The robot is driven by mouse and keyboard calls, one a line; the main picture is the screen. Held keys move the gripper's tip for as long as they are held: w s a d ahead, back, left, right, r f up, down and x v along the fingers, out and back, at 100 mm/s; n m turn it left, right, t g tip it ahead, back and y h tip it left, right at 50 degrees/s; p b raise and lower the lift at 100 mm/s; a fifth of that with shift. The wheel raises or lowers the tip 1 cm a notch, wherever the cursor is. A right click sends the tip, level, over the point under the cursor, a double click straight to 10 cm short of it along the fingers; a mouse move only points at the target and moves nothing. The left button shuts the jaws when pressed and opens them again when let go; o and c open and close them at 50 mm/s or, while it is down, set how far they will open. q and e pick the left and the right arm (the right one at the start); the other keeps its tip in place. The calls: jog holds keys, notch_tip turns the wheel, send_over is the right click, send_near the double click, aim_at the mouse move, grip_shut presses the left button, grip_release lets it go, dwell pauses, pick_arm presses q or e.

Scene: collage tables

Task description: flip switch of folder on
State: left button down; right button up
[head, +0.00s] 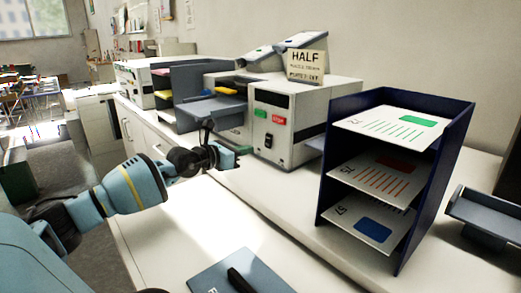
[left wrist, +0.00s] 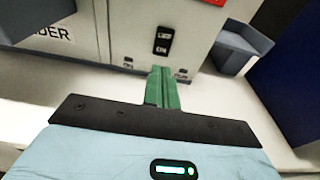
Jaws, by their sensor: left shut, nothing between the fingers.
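The folder (head: 300,140) is a beige box machine on the back counter. In the left wrist view the switch (left wrist: 163,40) shows just beyond the fingertips, with small marks I cannot read surely. Part of a label ending in "DER" (left wrist: 50,33) shows at left there. My left gripper (head: 232,158) is shut and empty, in front of and below the switch. Its green fingers (left wrist: 161,72) appear apart from the switch. My right gripper is not in view.
A dark blue rack (head: 338,120) with printed sheets stands right of the folder. A grey tray (head: 490,210) lies at far right. A blue board (head: 235,275) with a black handle lies in front. Other machines and trays stand at left. The white counter (head: 200,222) between is clear.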

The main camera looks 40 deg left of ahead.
aim_at(267, 147)
pick_arm(q)
jog(key=shift+w+d+f, duration=0.1)
jog(key=shift+w+f, duration=0.05)
jog(key=shift+w, duration=0.8)
jog(key=shift+w+d+f, duration=0.1)
jog(key=shift+w, duration=0.9)
jog(key=shift+w+d+f, duration=0.1)
jog(key=shift+w+f, duration=0.05)
jog(key=shift+w, duration=0.8)
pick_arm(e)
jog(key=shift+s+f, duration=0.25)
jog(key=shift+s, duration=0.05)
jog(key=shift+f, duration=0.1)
pick_arm(q)
jog(key=shift+w+f+b, duration=0.2)
jog(key=shift+f+b, duration=0.2)
jog(key=shift+b, duration=0.4)
jog(key=shift+r, duration=0.3)
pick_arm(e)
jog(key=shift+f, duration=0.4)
pick_arm(q)
jog(key=shift+s+f, duration=0.1)
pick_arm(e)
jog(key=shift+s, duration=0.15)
